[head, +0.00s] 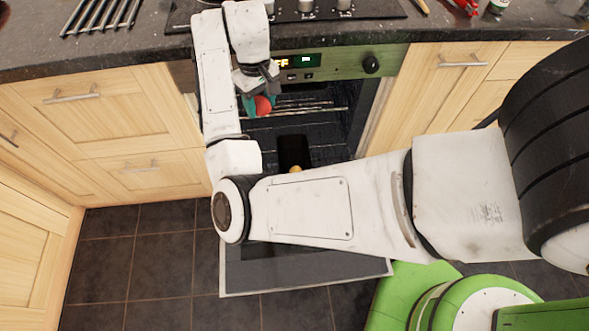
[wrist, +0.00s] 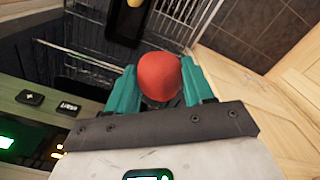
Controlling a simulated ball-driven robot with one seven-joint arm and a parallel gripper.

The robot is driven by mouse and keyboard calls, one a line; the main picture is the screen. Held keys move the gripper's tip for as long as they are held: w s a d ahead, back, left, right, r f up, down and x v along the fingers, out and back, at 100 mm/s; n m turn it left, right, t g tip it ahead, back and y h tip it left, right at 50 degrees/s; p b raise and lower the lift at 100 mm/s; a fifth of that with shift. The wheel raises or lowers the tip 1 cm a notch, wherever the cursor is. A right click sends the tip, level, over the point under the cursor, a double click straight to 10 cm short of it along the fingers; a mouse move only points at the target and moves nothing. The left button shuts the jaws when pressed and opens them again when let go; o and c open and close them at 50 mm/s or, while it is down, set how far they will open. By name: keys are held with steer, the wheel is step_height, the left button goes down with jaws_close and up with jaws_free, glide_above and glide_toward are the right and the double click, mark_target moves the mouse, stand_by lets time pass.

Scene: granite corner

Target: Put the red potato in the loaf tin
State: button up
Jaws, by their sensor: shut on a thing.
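The red potato (head: 263,106) is held between the teal fingers of my gripper (head: 257,104), in front of the open oven. In the wrist view the red potato (wrist: 159,74) sits between the two fingers of my gripper (wrist: 160,88), which is shut on it. The dark loaf tin (head: 294,146) is lower in the oven opening, below and to the right of my gripper. In the wrist view the loaf tin (wrist: 122,26) is at the top, beyond the potato and apart from it. My arm hides part of the tin's near end in the head view.
A small yellow item (head: 296,169) shows at the tin's near end. Wire racks (head: 315,109) cross the oven, and its door (head: 300,277) is folded down. The oven panel (head: 340,63) and dark countertop (head: 120,45) are close above my gripper. Wooden cabinets (head: 120,110) flank the oven.

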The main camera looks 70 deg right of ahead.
steer(key=a+f, duration=0.2)
steer(key=f, duration=0.3)
steer(key=a+f+n+b, duration=0.1)
steer(key=a+f, duration=0.1)
steer(key=f, duration=0.4)
steer(key=a+f+n+b, duration=0.1)
steer(key=a+f, duration=0.1)
steer(key=f, duration=0.3)
steer(key=shift+s+a+f, duration=0.15)
steer(key=shift+s+f, duration=0.1)
steer(key=shift+s, duration=0.05)
steer(key=s+d+f, duration=0.1)
steer(key=d, duration=0.1)
steer(key=s+d+f+b, duration=0.1)
steer(key=d, duration=0.2)
steer(key=s+d+f, duration=0.1)
steer(key=d, duration=0.1)
steer(key=shift+d+f+b, duration=0.15)
steer(key=shift+f+b, duration=0.15)
steer(key=shift+f, duration=0.1)
steer(key=b, duration=0.2)
glide_above(293, 165)
step_height(293, 165, down, 5)
steer(key=shift+f+b, duration=0.85)
steer(key=shift+f, duration=1.2)
steer(key=shift+f+b, duration=0.3)
steer(key=shift+f, duration=0.3)
steer(key=o, duration=0.8)
